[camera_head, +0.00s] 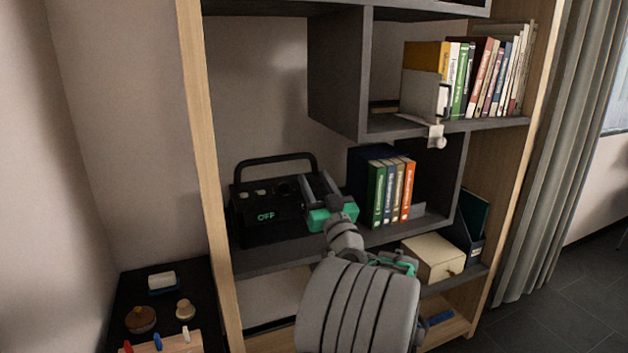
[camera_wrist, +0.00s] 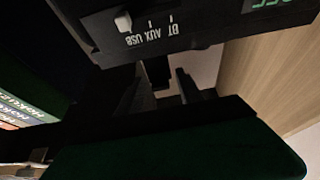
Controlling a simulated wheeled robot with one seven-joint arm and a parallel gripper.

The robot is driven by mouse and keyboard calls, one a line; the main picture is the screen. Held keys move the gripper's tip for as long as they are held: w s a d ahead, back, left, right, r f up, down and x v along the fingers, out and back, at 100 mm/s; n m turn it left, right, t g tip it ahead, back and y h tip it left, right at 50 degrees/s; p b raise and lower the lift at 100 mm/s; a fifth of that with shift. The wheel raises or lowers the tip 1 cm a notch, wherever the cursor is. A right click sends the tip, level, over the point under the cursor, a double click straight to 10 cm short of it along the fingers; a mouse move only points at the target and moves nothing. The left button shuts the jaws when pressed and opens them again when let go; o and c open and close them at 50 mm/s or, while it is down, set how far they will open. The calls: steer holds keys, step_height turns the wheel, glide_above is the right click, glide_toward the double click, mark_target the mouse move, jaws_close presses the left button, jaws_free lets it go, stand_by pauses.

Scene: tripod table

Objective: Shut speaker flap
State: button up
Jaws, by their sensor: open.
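The black speaker (camera_head: 250,226) with a carrying handle stands on the middle shelf at the left, with green "OFF" lettering on its front. In the wrist view the speaker (camera_wrist: 215,28) shows upside down, with a white slider knob beside the labels BT, AUX and USB. My gripper (camera_head: 316,178) is in front of the speaker's right end, its two fingers apart with nothing seen between them. In the wrist view my gripper (camera_wrist: 169,76) has its fingertips close to the speaker's edge; contact cannot be told. I cannot make out the flap or its position.
A row of books (camera_head: 391,192) stands close to the right of my gripper. A cream box (camera_head: 432,258) sits on the shelf below. An upright divider (camera_head: 338,75) and the wooden side post (camera_head: 197,170) bound the space. A small black table (camera_head: 190,270) stands at lower left.

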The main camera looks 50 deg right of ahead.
steer(key=shift+w, duration=0.1)
jaws_close()
stand_by(0.4)
